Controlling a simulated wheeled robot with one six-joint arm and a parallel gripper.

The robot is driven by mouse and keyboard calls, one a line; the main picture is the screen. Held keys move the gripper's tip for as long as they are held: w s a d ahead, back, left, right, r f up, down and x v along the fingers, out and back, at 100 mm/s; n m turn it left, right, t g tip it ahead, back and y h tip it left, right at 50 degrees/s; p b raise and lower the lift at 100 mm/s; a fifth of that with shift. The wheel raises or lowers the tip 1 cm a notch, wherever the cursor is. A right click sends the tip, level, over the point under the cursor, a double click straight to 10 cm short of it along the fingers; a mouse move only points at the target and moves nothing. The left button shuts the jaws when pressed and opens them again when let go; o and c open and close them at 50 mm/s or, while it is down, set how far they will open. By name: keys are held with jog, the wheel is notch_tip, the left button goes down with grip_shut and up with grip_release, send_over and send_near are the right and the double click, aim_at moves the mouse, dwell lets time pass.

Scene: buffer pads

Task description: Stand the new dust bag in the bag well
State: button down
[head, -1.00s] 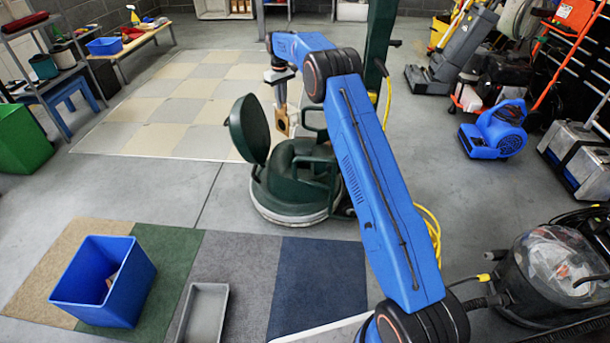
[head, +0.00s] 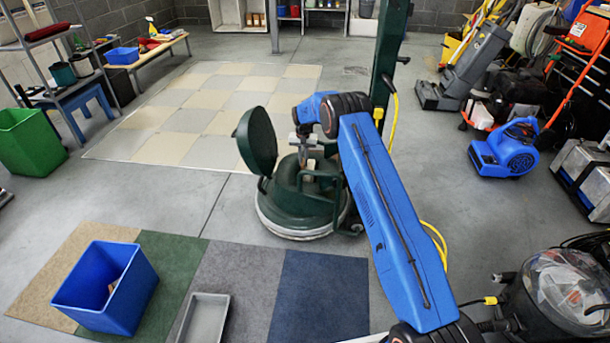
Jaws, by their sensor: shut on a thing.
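The dark green floor machine (head: 292,210) stands on the grey floor, its round lid (head: 256,142) raised on the left side. My gripper (head: 306,152) points down over the machine's open top, just right of the lid. It is shut on the new dust bag (head: 309,168), of which only a small tan part shows low between the machine's green handles. The bag well is hidden inside the machine's top, so I cannot tell how deep the bag sits or whether it touches the well.
A blue bin (head: 106,287) and a grey tray (head: 205,318) sit on the coloured carpet strips in front. A blue blower (head: 507,149) stands at the right.

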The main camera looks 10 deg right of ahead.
jog(key=shift+f, duration=3.2)
jog(key=shift+f, duration=0.15)
jog(key=c, duration=2.1)
grip_release()
notch_tip(320, 180, up, 12)
jog(key=shift+r, duration=0.25)
